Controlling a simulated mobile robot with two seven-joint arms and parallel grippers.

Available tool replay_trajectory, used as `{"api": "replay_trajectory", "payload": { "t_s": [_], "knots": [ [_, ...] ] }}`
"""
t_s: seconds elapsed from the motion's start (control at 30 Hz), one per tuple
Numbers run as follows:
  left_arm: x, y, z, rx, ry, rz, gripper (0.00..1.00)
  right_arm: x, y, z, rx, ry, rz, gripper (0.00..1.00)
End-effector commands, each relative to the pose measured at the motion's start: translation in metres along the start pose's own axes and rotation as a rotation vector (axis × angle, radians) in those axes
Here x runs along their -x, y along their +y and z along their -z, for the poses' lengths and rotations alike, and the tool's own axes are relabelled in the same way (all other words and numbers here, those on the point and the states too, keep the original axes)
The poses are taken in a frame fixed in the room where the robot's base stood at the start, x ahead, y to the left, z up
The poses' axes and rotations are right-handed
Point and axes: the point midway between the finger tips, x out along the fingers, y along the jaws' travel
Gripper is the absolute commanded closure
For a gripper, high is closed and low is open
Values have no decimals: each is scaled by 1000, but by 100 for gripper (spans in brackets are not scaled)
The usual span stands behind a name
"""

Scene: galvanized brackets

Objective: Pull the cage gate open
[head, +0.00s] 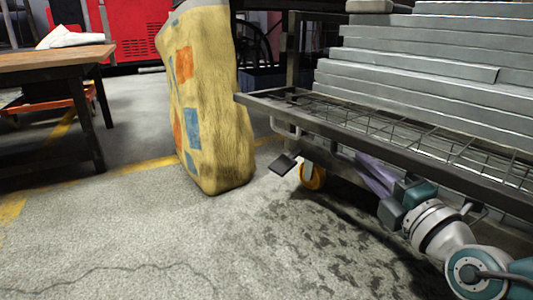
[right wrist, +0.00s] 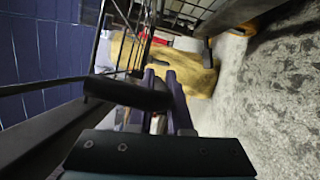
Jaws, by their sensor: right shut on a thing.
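The cage gate is a dark-framed wire mesh panel (head: 410,135) on the right of the head view. Its lower rail runs from the middle to the right edge. My right gripper (head: 366,165) is at this rail, with its purple fingers partly hidden under it. In the right wrist view the fingers (right wrist: 161,80) are close together beside a dark rounded bar (right wrist: 128,92) of the gate. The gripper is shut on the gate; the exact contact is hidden. Mesh wires show at the upper left there. My left gripper is in neither view.
Stacked grey metal lengths (head: 430,75) lie behind the mesh. A tall yellow patterned sack (head: 215,110) stands left of the gate's end. A caster (head: 312,177) and a dark pedal (head: 283,165) are under the frame. A wooden table (head: 50,58) is at left. The front floor is clear.

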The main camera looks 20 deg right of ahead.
Motion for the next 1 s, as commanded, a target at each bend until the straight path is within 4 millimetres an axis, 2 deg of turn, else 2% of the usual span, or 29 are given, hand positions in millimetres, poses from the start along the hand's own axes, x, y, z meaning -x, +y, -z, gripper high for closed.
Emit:
{"api": "replay_trajectory", "payload": {
  "t_s": [0.53, 0.57, 0.8, 1.0],
  "knots": [
    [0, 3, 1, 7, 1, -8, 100, -1, -1, -5, 20, 11, -16, 100],
    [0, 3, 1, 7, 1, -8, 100, -1, -1, -5, 20, 11, -16, 80],
    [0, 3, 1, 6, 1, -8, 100, -1, 0, -6, 20, 8, -17, 53],
    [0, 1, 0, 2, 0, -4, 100, -1, 0, -6, 20, 7, -17, 53]
  ]
}}
